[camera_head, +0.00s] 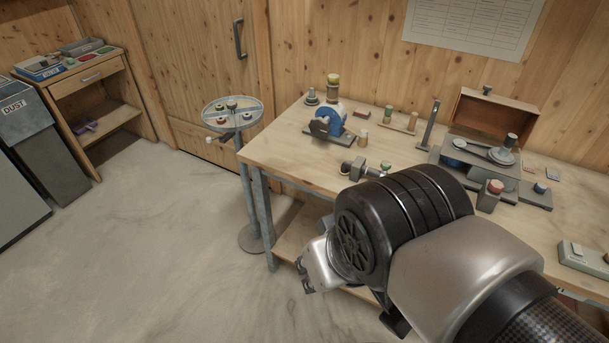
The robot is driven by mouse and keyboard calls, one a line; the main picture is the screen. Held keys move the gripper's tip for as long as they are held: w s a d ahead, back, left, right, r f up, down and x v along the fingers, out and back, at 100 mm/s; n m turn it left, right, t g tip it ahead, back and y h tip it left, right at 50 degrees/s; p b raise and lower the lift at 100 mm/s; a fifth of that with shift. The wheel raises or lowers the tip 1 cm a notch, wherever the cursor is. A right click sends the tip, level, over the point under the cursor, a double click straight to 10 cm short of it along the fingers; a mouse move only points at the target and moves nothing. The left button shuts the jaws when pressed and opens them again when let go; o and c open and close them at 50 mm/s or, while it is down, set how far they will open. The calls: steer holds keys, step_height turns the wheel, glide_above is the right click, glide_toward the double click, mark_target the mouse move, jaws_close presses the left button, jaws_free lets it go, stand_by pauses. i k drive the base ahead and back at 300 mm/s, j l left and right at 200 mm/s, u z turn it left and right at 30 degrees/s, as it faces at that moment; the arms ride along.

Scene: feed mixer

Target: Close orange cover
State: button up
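The orange-brown cover (496,111) stands at the back right of the workbench, against the wooden wall. It looks like a shallow box turned on edge, its hollow side facing me, with a small dark knob on its top edge. It appears raised behind a grey machine (480,163) with a belt and a round metal part; any hinge is hidden. My gripper (306,276) is at lower centre, in front of the bench's left front edge, well apart from the cover. My arm hides much of it, and its finger opening cannot be made out.
The workbench (285,143) holds a blue-wheeled device (328,124), small knobbed parts and a red-topped block (490,196) close to the machine. A round stand (232,112) is left of the bench. My arm covers the bench's front middle.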

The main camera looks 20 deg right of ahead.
mark_target(485, 112)
steer(key=z, duration=1.9)
